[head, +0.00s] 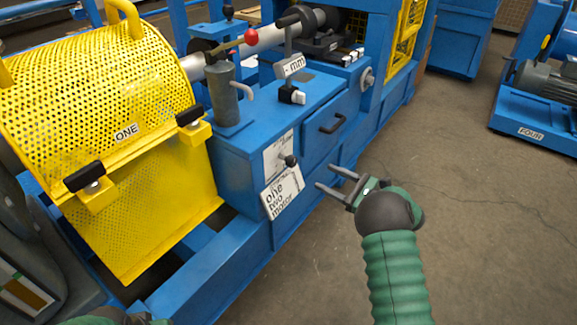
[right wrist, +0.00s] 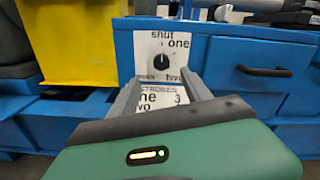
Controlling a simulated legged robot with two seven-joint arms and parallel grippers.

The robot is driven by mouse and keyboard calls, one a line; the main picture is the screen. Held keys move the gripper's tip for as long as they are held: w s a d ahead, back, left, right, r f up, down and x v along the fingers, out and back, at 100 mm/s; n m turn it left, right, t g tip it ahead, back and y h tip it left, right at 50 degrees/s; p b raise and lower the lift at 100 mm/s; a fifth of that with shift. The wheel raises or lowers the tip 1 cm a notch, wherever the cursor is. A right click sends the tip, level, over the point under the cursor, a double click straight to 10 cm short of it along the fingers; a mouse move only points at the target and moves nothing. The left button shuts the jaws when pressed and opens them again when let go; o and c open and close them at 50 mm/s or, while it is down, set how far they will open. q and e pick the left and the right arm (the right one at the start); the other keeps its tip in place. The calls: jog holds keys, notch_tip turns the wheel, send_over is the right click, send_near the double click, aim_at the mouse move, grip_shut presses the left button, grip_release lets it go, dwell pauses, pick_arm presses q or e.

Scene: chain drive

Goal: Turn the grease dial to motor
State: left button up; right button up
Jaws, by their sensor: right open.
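The grease dial is a small black knob (head: 291,161) on a white plate (head: 273,155) on the front of the blue cabinet. In the right wrist view the knob (right wrist: 161,63) sits amid the words shut above, one at upper right, two at lower right and a small word at lower left that looks like motor. Its pointer seems to be up toward shut. My right gripper (head: 325,177) is open and empty, to the right of the dial and apart from it; its fingers (right wrist: 161,88) point toward the plate. Only a bit of my left arm's end (head: 112,318) shows at the bottom edge.
A white card (head: 283,193) reading one, two, motor is below the dial. A drawer with a black handle (head: 332,123) is to its right. A yellow mesh guard (head: 95,90) stands left. A grey cylinder with a lever (head: 222,92) stands above.

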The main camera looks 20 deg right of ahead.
aim_at(295, 163)
jog(key=b+x, duration=0.1)
jog(key=x, duration=0.3)
jog(key=b+x, duration=0.2)
jog(key=x, duration=0.3)
jog(key=b+x, duration=0.2)
jog(key=x, duration=0.2)
jog(key=shift+w+f, duration=0.25)
jog(key=shift+f, duration=0.1)
jog(key=shift+w+a+r, duration=0.2)
jog(key=shift+w+a, duration=0.1)
jog(key=shift+a, duration=0.05)
jog(key=shift+d, duration=0.1)
jog(key=shift+c, duration=1.2)
grip_shut()
